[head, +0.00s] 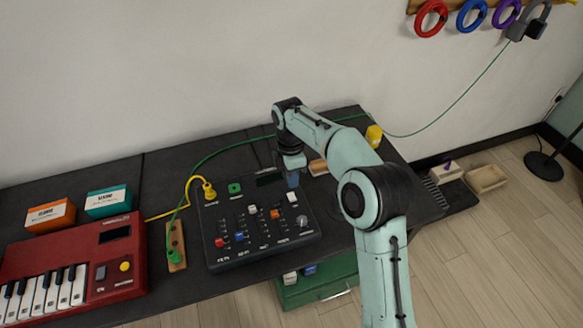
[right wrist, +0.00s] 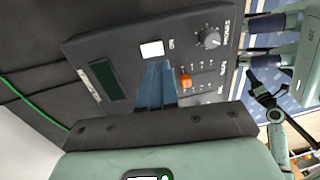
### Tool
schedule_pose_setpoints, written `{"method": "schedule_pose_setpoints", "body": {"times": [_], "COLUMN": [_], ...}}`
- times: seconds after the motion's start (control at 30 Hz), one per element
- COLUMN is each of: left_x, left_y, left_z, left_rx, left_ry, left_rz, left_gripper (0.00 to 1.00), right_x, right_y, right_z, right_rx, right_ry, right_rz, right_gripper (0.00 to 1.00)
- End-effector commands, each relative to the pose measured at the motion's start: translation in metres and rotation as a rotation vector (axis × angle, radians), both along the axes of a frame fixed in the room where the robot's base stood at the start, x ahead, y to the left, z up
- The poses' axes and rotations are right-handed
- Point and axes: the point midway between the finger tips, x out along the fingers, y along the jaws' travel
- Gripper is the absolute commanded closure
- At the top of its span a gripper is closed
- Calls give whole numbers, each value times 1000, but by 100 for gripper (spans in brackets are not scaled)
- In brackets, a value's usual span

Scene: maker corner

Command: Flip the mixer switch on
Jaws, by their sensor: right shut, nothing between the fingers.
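The mixer (head: 222,258) is a dark box with coloured sliders, a knob and a small display, lying on the dark bench. A white square rocker (head: 292,197), probably the switch, is near its upper right; it also shows in the right wrist view (right wrist: 151,49), with a small label beside it. Its on or off position cannot be told. My right gripper (head: 293,181) is just above the mixer's upper right part, behind the rocker. In the right wrist view its blue fingers (right wrist: 157,84) are together and empty, close to the rocker; contact cannot be told. My left gripper is not seen.
An orange slider (right wrist: 185,80) and a knob (right wrist: 210,39) are close to the fingers. A yellow plug and cable (head: 208,190) enter the mixer's upper left. A red keyboard (head: 120,275) and two small boxes stand left. A green cable (head: 225,149) crosses the bench behind.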

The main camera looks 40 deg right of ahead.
Motion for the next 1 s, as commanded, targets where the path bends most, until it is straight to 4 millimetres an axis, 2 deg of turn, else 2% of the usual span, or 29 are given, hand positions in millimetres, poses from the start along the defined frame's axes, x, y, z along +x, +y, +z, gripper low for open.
{"method": "schedule_pose_setpoints", "body": {"times": [0.03,0.1,0.3,1.0], "left_x": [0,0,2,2], "left_y": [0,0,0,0], "left_z": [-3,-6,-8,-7], "left_rx": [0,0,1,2], "left_ry": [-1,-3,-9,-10], "left_rz": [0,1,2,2], "left_gripper": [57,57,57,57], "right_x": [-2,-4,-6,-9], "right_y": [0,1,2,3], "right_z": [-13,-25,-50,-64], "right_rx": [0,0,1,0], "right_ry": [4,4,2,0], "right_rz": [0,0,1,1], "right_gripper": [100,100,100,100]}}
